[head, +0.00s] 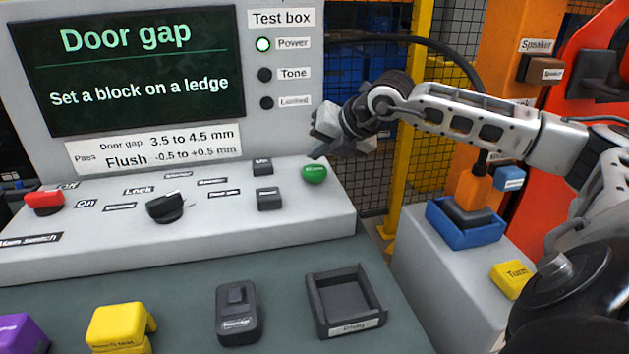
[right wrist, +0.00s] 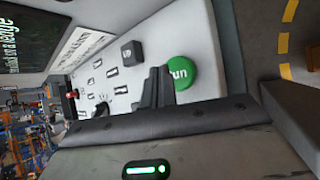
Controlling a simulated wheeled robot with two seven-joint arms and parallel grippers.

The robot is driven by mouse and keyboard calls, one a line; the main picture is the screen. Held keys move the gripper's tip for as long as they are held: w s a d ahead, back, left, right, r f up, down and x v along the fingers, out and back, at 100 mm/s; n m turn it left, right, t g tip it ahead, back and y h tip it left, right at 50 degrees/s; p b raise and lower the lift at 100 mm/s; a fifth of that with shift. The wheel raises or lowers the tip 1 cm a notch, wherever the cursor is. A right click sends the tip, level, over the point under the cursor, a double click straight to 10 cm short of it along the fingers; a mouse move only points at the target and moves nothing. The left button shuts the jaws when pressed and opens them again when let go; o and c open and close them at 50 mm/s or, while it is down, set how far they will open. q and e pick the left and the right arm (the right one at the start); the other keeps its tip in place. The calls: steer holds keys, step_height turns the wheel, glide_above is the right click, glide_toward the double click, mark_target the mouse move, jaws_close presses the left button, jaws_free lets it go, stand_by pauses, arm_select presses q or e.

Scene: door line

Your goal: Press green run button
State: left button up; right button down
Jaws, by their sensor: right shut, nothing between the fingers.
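The green run button (head: 314,174) is on the right end of the light grey sloped console (head: 110,243). In the right wrist view the green button (right wrist: 181,73) reads "un" and sits just beside the fingertips, partly hidden by them. My right gripper (head: 318,143) is shut and empty, above and close to the button in the head view. Its dark fingers also show in the right wrist view (right wrist: 158,84). I cannot tell whether they touch the button. My left gripper is not in view.
The screen (head: 130,70) reads "Set a block on a ledge". A black rotary knob (head: 166,207), a red switch (head: 44,202) and dark square keys (head: 270,199) share the console. In front are a black tray (head: 318,292), a dark device (head: 238,325) and a yellow block (head: 118,322).

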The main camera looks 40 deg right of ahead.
steer(key=shift+f, duration=0.25)
stand_by(1.8)
steer(key=shift+f+b, duration=0.4)
steer(key=shift+b, duration=0.3)
steer(key=shift+f+b, duration=0.55)
steer(key=shift+b, duration=0.15)
stand_by(0.5)
steer(key=shift+r, duration=0.15)
steer(key=shift+r+p, duration=0.55)
steer(key=shift+r, duration=0.25)
